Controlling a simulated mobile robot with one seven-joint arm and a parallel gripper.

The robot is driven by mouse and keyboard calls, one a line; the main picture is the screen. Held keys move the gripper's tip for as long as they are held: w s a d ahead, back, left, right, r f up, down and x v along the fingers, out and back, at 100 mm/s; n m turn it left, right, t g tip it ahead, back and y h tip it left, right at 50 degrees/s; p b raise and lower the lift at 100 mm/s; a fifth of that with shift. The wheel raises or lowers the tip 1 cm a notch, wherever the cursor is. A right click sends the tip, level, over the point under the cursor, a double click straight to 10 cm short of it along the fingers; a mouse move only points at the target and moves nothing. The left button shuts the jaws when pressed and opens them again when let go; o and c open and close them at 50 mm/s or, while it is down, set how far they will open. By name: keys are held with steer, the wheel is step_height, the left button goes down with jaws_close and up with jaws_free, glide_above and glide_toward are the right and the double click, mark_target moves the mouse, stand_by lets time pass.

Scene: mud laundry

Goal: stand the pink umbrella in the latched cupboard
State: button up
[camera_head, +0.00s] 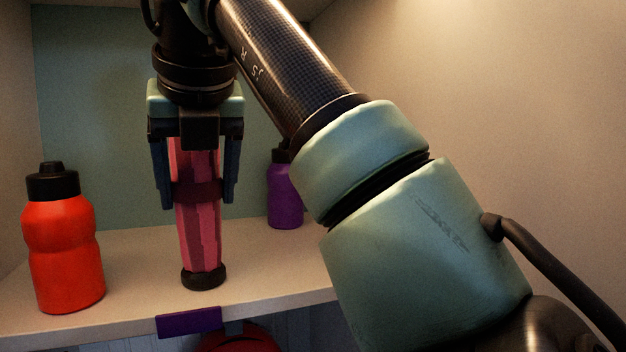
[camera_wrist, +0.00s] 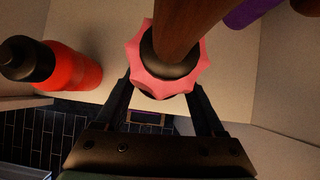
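The pink umbrella (camera_head: 200,235) stands upright, its dark tip end on the pale cupboard shelf (camera_head: 130,270), near the front edge. A dark band circles its middle. In the wrist view, the umbrella (camera_wrist: 140,82) is seen from above, with its brown handle rising past the camera. My gripper (camera_head: 198,200) points down from above, with one finger on each side of the umbrella. The fingers are wide apart, and narrow gaps seem to show beside the umbrella. The umbrella's top is hidden by my gripper and wrist. No cupboard door or latch is clearly visible.
A red-orange bottle (camera_head: 62,255) with a black cap stands left of the umbrella. A purple bottle (camera_head: 284,195) stands behind it to the right, partly hidden by my arm. A purple tag (camera_head: 189,322) is on the shelf's front edge. A red object (camera_head: 240,340) shows below.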

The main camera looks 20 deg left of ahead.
steer(key=shift+o, duration=1.2)
steer(key=shift+w, duration=0.1)
steer(key=shift+o, duration=0.6)
steer(key=shift+d, duration=0.15)
steer(key=shift+s+d+r, duration=0.15)
steer(key=shift+s, duration=0.15)
steer(key=shift+w+a+r, duration=0.1)
steer(key=shift+a+r, duration=0.1)
steer(key=shift+r, duration=0.05)
steer(key=shift+d+r, duration=0.15)
steer(key=shift+r, duration=0.05)
steer(key=s+d+b, duration=0.6)
steer(key=s+d, duration=0.2)
steer(key=s, duration=0.1)
steer(key=shift+s+r, duration=0.2)
steer(key=shift+s, duration=0.15)
steer(key=shift+w, duration=0.1)
